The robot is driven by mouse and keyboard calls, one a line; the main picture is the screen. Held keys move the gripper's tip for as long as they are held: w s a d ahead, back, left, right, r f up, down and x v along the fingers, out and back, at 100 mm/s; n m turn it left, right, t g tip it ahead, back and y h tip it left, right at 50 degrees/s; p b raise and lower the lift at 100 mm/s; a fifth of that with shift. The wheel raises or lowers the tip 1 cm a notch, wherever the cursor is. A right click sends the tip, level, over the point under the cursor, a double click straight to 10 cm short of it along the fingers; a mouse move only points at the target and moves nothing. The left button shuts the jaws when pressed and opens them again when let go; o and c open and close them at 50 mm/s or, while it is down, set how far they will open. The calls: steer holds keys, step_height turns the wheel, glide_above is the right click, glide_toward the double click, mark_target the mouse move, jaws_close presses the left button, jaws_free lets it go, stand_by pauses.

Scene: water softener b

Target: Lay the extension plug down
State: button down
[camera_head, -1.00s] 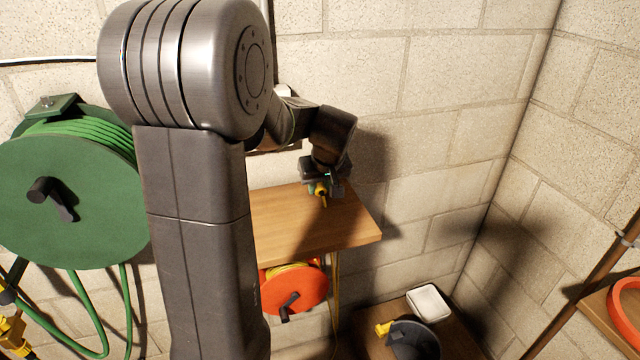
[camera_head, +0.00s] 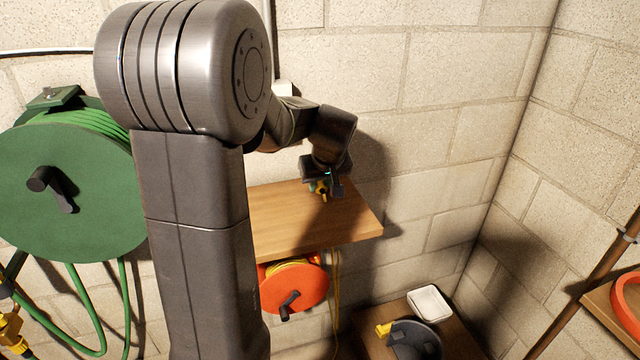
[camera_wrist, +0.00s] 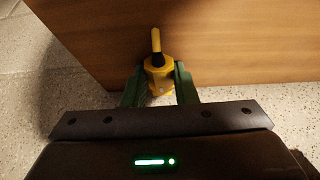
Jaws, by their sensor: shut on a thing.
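The yellow extension plug (camera_wrist: 157,72) is between the two green fingers of my gripper (camera_wrist: 160,84) in the wrist view, with its yellow cord end and a dark collar pointing away from me. My gripper is shut on it. In the head view my gripper (camera_head: 322,187) is over the right part of the wooden shelf (camera_head: 300,220), and a bit of the yellow plug (camera_head: 324,196) shows below the fingers. The wooden shelf also fills the upper part of the wrist view (camera_wrist: 230,40). I cannot tell whether the plug touches the shelf.
An orange cord reel (camera_head: 295,288) with yellow cord hangs under the shelf. A green hose reel (camera_head: 75,190) is on the wall at left. A dark bucket (camera_head: 415,340) and a white tray (camera_head: 429,303) are low at right. The shelf's front area is bare.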

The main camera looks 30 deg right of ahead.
mark_target(320, 195)
steer(key=f, duration=0.2)
steer(key=s+f, duration=0.1)
steer(key=shift+a+g, duration=0.3)
steer(key=shift+a, duration=0.1)
steer(key=c, duration=1.4)
jaws_free()
steer(key=o, duration=0.3)
steer(key=shift+d+f, duration=0.1)
steer(key=shift+d, duration=0.1)
steer(key=shift+a+y, duration=0.1)
steer(key=shift+y, duration=0.2)
steer(key=shift+r, duration=0.35)
steer(key=shift+t, duration=0.4)
steer(key=v, duration=0.5)
steer(key=w+p+v, duration=0.1)
steer(key=v, duration=0.4)
steer(key=r+v, duration=0.1)
steer(key=v, duration=0.4)
steer(key=shift+w+d+r+p, duration=0.15)
steer(key=shift+d+r+p, duration=0.05)
steer(key=shift+d+p, duration=0.15)
steer(key=x, duration=0.8)
steer(key=b+x, duration=0.1)
steer(key=x, duration=0.3)
steer(key=shift+f, duration=0.35)
